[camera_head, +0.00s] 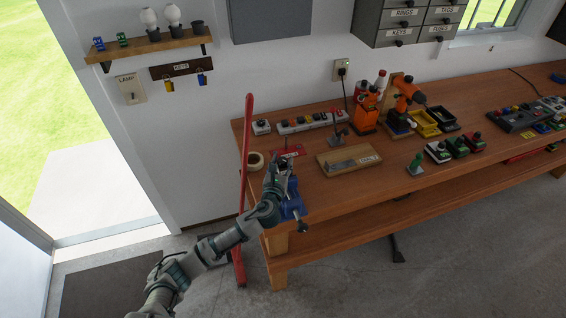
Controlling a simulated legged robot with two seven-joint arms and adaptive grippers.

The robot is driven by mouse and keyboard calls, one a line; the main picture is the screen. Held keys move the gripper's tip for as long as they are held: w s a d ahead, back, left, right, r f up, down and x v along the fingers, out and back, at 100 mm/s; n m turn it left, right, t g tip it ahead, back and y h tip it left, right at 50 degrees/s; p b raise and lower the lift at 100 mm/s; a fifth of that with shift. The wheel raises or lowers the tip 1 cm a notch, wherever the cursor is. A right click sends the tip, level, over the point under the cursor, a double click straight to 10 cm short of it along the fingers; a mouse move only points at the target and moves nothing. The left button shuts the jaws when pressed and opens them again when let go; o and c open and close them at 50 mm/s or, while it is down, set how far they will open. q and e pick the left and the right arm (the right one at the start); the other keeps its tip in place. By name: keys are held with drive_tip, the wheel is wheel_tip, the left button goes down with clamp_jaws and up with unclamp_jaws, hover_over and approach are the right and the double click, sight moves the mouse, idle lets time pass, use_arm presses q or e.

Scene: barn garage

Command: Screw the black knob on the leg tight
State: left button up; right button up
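My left gripper (278,168) is over the front left corner of the wooden workbench, its fingers pointing away across the bench. The fingers look apart, with nothing clearly between them. Just right of it, a blue vise (291,203) is fixed at the bench's front edge. A small black knob-like end (302,227) sticks out low at the front of the vise, below and right of the gripper and apart from its fingers. The bench's front left leg (278,272) is below; I cannot make out a black knob on it. My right gripper is not in view.
A red bar (245,180) stands upright at the bench's left end, close to my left arm. A tape roll (255,161), a wooden tray (348,160) and an orange drill (406,92) are on the bench (345,205). A lower shelf (350,238) runs beneath.

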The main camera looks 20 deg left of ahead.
use_arm(q)
drive_tip(key=shift+o, duration=0.4)
drive_tip(key=shift+w+a, duration=0.15)
drive_tip(key=shift+w, duration=0.05)
drive_tip(key=shift+s, duration=0.1)
drive_tip(key=shift+s, duration=0.25)
drive_tip(key=s, duration=1.1)
drive_tip(key=shift+d, duration=0.35)
drive_tip(key=shift+s+f, duration=0.1)
